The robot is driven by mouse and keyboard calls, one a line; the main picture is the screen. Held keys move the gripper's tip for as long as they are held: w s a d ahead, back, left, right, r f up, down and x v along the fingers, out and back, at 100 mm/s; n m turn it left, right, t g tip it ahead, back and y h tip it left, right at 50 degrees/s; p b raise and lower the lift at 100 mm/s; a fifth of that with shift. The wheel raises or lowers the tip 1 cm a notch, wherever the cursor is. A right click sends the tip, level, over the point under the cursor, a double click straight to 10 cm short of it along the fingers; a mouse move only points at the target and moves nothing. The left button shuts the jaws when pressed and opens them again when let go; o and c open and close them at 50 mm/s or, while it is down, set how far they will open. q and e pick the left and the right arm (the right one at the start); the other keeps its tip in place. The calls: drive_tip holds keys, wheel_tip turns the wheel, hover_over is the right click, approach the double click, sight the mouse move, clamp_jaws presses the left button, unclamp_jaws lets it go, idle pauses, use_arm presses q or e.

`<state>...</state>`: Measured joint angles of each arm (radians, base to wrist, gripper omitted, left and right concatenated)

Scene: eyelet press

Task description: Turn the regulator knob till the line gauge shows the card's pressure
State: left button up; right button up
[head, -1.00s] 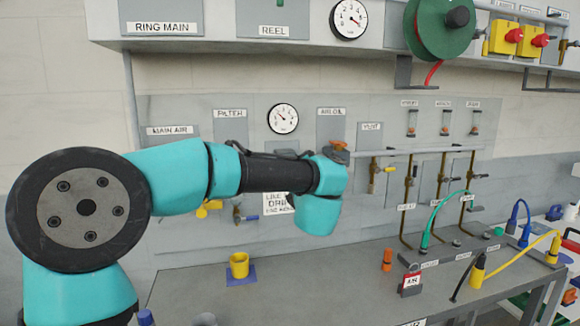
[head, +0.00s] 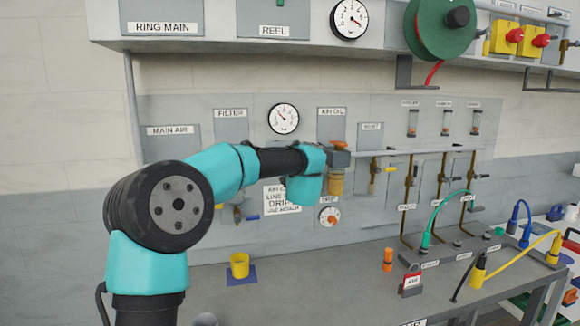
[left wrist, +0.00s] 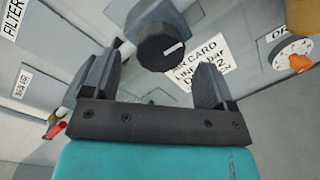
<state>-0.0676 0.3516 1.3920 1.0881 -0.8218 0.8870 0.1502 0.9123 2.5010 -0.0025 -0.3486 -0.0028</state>
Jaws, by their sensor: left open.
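The regulator knob (left wrist: 163,48) is black with a white mark on its face; in the head view my arm hides it. My left gripper (left wrist: 160,62) is open, its two fingers on either side of the knob's near edge in the left wrist view. I cannot tell whether they touch it. The round white line gauge (head: 284,118) is on the panel above my wrist, its needle pointing up and left; its numbers are too small to read. The white air card (head: 281,200) hangs below my wrist; it also shows in the left wrist view (left wrist: 204,62), partly covered by the knob and a finger.
An orange drip dial (head: 329,216) sits right of the card, below an amber oil bowl (head: 336,183). A yellow cup (head: 239,265) stands on the bench at the left. A red tagged padlock (head: 411,282) and hoses are further right. The bench front is mostly clear.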

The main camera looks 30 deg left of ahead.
use_arm(q)
drive_tip(key=shift+x, duration=1.95)
drive_tip(key=shift+c, duration=0.2)
drive_tip(key=c, duration=0.9)
drive_tip(key=shift+o, duration=0.2)
drive_tip(key=shift+m, duration=0.3)
drive_tip(key=m, duration=0.4)
drive_tip(key=shift+g, duration=0.3)
drive_tip(key=m, duration=0.4)
drive_tip(key=shift+d+m, duration=0.1)
drive_tip(key=shift+m, duration=0.3)
